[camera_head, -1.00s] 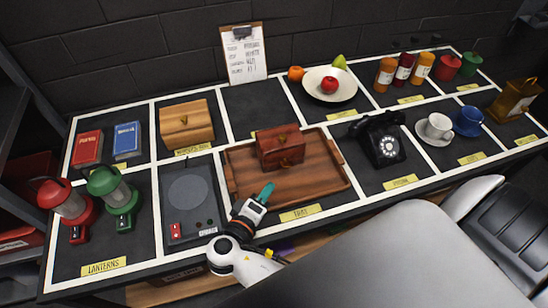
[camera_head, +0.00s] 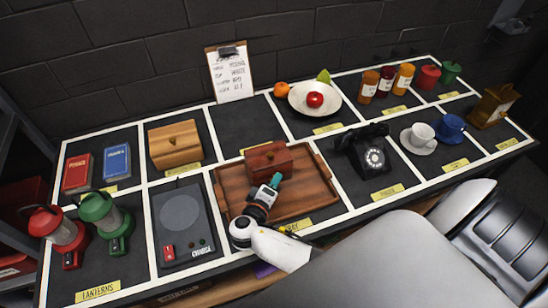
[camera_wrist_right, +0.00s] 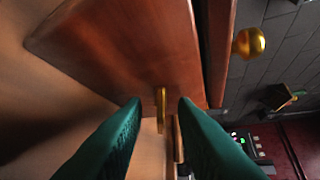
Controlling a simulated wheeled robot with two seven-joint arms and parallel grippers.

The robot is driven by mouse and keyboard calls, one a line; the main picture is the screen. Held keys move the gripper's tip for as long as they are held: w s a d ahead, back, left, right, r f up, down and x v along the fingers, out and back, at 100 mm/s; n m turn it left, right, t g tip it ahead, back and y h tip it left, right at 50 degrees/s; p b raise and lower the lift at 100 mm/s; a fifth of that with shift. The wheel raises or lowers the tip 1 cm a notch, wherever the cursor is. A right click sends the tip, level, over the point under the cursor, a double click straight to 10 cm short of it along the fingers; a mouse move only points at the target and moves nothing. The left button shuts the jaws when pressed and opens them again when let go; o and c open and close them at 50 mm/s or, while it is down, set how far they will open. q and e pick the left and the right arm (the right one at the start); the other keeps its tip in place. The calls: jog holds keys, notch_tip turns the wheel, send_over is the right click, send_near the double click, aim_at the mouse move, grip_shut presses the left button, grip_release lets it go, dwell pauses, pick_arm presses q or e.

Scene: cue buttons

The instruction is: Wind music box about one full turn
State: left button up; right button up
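The music box, a reddish-brown wooden box (camera_head: 268,159), sits on the wooden tray (camera_head: 310,205) in the head view. Its side fills the upper middle of the right wrist view (camera_wrist_right: 140,50), with a thin gold key (camera_wrist_right: 161,105) on it. My right gripper (camera_head: 274,182) is at the box's near side and hides the key in the head view. In the wrist view its green fingers (camera_wrist_right: 160,118) are open, one on each side of the key, with gaps showing. A round gold knob (camera_wrist_right: 249,42) shows to the right. My left gripper is not in view.
A lighter wooden box (camera_head: 174,144) stands to the left, and a grey device (camera_head: 181,225) lies in front of it. A black telephone (camera_head: 368,155) stands right of the tray. Red and green lanterns (camera_head: 105,218) stand at the left. The tray's right part is bare.

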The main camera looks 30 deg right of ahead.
grip_shut()
